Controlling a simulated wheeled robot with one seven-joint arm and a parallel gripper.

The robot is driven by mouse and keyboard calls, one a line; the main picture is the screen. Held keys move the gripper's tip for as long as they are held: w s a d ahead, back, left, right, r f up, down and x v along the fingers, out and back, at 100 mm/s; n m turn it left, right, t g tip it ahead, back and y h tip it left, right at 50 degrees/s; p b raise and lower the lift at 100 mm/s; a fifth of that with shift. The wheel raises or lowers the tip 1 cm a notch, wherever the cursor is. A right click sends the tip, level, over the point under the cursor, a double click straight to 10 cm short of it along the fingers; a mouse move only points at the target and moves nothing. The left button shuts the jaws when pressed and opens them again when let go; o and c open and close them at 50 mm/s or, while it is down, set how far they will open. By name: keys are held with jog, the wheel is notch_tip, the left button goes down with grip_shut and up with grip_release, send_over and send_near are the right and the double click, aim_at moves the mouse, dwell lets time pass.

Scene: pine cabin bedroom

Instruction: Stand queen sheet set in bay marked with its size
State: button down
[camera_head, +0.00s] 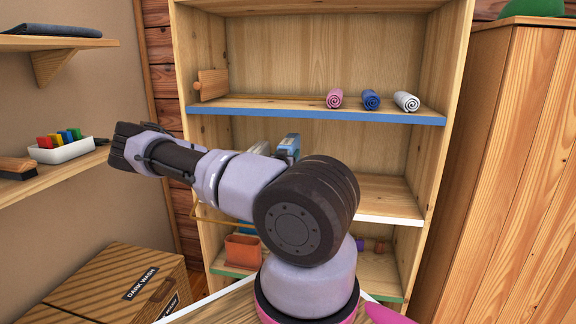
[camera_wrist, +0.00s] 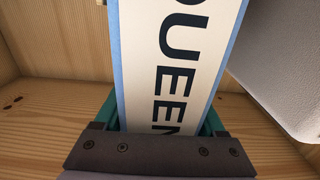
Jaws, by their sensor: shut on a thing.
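In the wrist view the queen sheet set (camera_wrist: 172,55) is an upright cream pack with blue side edges and the dark word QUEEN. My gripper (camera_wrist: 160,122) is shut on its lower end, with a teal finger on each side. Pine boards of a shelf bay lie behind and below it. In the head view my arm hides the gripper. A blue and grey item (camera_head: 288,146) shows just above my arm, in the middle bay of the pine shelf unit (camera_head: 390,217); I cannot tell whether it is the held set. No bay size mark is readable.
A large pale grey surface (camera_wrist: 285,75) is close on the right of the set. Rolled towels (camera_head: 371,100) and a wooden block (camera_head: 211,84) are on the blue-edged shelf. A terracotta bin (camera_head: 242,252) is below. A DARK WASH box (camera_head: 115,280) stands left, a cabinet (camera_head: 510,150) right.

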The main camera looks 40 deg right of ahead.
jog(key=shift+f, duration=2)
grip_release()
jog(key=shift+s+a, duration=0.1)
